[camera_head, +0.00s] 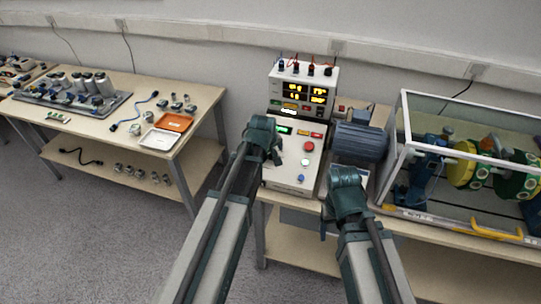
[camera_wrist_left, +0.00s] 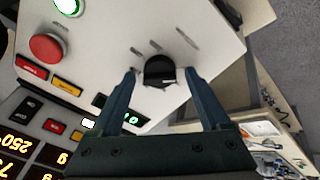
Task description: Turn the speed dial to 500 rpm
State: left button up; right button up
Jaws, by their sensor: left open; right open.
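The speed dial (camera_wrist_left: 160,71) is a black round knob on the white control panel (camera_wrist_left: 100,45), with dark marks around it. In the left wrist view my left gripper (camera_wrist_left: 160,78) is open, with one finger on each side of the knob; I cannot tell whether they touch it. In the head view my left gripper (camera_head: 262,135) is over the left side of the control box (camera_head: 290,185) and hides the dial. My right gripper (camera_head: 345,178) is open, beside the box's right side, its fingers mostly hidden.
A power supply (camera_head: 303,80) with lit yellow digits stands behind. To the right are a grey motor (camera_head: 360,140) and a framed clear enclosure (camera_head: 470,115). Another table (camera_head: 100,135) stands at left.

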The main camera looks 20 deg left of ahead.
pick_arm(q)
jog(key=shift+c, duration=0.2)
grip_shut()
jog(key=shift+m, duration=0.3)
